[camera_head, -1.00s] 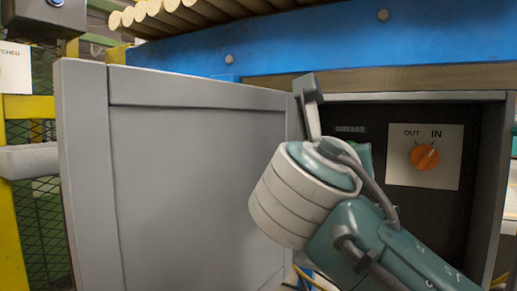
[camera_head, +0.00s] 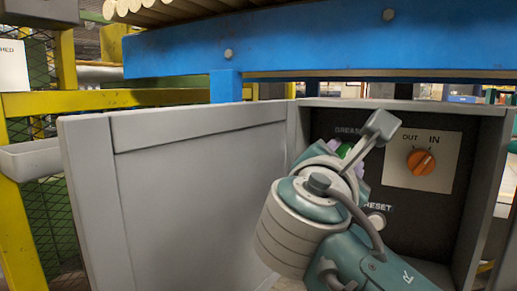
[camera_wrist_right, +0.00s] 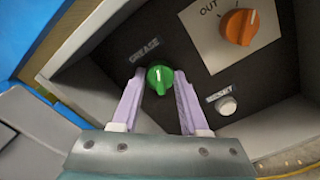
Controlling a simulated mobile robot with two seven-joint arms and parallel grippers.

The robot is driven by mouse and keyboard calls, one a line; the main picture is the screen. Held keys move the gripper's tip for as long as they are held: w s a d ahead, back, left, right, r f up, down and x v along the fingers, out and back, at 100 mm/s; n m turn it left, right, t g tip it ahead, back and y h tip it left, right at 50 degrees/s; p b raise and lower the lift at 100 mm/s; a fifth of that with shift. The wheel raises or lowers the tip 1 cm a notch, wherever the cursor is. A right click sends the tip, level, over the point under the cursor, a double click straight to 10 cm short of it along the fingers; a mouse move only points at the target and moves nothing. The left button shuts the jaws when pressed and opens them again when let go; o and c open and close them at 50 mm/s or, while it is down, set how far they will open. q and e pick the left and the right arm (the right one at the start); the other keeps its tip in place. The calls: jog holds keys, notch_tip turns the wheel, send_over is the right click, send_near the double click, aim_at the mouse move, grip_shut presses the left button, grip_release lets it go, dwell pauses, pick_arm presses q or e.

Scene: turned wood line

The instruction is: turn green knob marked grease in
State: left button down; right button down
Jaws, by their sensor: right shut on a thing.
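The green knob (camera_wrist_right: 160,78) sits on the dark panel below the label GREASE. Its white pointer line points roughly up in the right wrist view. My right gripper (camera_wrist_right: 160,92) has its two pale purple fingers on either side of the knob, shut on it. In the head view only a small green part of the knob (camera_head: 345,150) shows past my wrist, which hides the rest. My left gripper is in neither view.
An orange OUT/IN knob (camera_head: 421,162) on a white plate (camera_head: 450,150) is to the right. A white RESET button (camera_wrist_right: 226,106) is close by. The grey cabinet door (camera_head: 200,190) stands open at left. A blue beam (camera_head: 300,50) runs above.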

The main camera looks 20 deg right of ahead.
jog(key=shift+f+m+b, duration=0.1)
jog(key=shift+m+b, duration=1.35)
jog(key=shift+m, duration=3.75)
jog(key=shift+c, duration=2.1)
grip_release()
